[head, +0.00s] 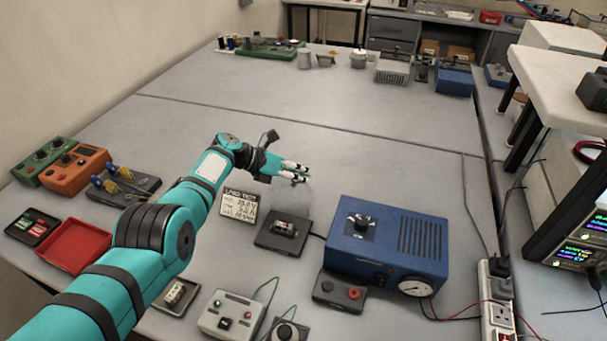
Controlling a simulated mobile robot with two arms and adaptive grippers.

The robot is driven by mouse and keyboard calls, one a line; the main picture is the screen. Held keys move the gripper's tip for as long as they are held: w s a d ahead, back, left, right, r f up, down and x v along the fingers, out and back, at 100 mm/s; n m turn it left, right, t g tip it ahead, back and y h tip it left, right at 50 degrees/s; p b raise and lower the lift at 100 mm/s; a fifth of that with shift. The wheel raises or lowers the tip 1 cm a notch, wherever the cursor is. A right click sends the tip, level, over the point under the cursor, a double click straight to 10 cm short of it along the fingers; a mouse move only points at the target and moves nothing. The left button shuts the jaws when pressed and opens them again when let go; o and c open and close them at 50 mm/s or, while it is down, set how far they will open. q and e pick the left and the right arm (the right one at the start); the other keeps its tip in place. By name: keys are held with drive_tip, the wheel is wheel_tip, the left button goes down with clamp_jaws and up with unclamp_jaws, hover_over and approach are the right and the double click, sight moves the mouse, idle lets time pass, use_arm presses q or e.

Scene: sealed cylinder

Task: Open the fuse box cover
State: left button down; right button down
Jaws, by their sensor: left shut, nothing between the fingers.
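My left gripper (296,172) is above the middle of the grey bench, its pale fingertips together and empty. No fuse box with a cover stands out for certain. Below the fingers, a dark square base (268,240) carries a small component (285,228) with pale ends; I cannot tell whether it is a fuse or has a cover. The gripper is apart from it. My right gripper is not in view.
A blue box with a knob and gauge (385,243) stands right of the dark base. A paper card (239,205) lies left of it. A red tray (74,246) and black tray (34,226) are far left. A power strip (496,300) lies right.

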use_arm(q)
drive_tip(key=c, duration=2)
unclamp_jaws()
drive_tip(key=shift+s+a+f, duration=0.25)
drive_tip(key=shift+a+f, duration=0.35)
drive_tip(key=shift+f, duration=0.25)
drive_tip(key=o, duration=0.9)
drive_tip(key=shift+a, duration=0.3)
drive_tip(key=shift+w, duration=0.1)
drive_tip(key=shift+w+d+r, duration=0.1)
drive_tip(key=shift+d+r, duration=0.1)
drive_tip(key=shift+d, duration=0.05)
drive_tip(key=shift+a+r, duration=0.1)
